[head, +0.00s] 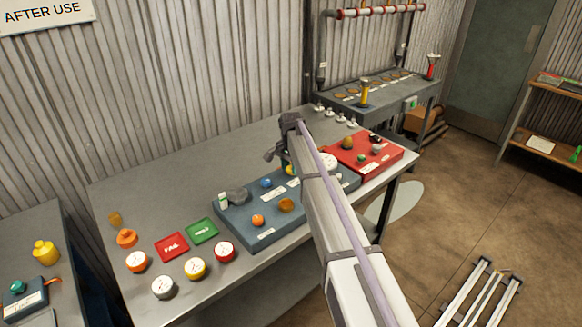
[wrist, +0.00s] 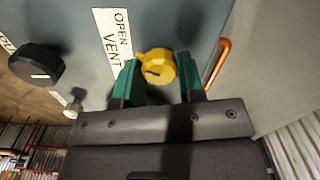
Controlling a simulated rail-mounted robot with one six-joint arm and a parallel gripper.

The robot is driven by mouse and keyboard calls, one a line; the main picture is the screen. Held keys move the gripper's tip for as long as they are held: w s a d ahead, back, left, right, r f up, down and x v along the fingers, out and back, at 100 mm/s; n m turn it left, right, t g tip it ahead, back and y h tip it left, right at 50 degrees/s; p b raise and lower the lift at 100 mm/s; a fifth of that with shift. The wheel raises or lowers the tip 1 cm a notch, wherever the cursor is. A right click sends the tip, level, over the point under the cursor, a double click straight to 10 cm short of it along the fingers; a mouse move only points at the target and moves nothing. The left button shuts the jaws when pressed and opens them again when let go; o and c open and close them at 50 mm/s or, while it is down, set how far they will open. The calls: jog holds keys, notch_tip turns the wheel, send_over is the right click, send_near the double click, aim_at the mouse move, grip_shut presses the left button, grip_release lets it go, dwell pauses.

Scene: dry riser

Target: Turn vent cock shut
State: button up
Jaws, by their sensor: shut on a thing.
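The vent cock (wrist: 157,66) is a yellow round knob with a small dark mark, on a blue-grey panel in the wrist view. A white label (wrist: 113,38) reading OPEN and VENT is beside it. My gripper (wrist: 158,82) has its green fingers on either side of the knob, shut on it. The fingers hide parts of the knob's sides. In the head view my arm reaches over the bench to the blue panel (head: 235,233), and a bit of yellow shows beside the arm; the grip itself is mostly hidden there.
In the wrist view a black knob (wrist: 36,64) and an orange bent rod (wrist: 217,64) flank the vent cock. On the bench are gauges (head: 196,268), a red card (head: 172,247), a green card (head: 202,230) and a red tray (head: 388,165). The bench's left back is clear.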

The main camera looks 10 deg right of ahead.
jog(key=n, duration=1.3)
jog(key=shift+n, duration=0.4)
dwell(0.3)
jog(key=o, duration=0.9)
notch_tip(320, 180, up, 11)
jog(key=p, duration=1)
jog(key=shift+f+p, duration=0.1)
jog(key=shift+p, duration=0.3)
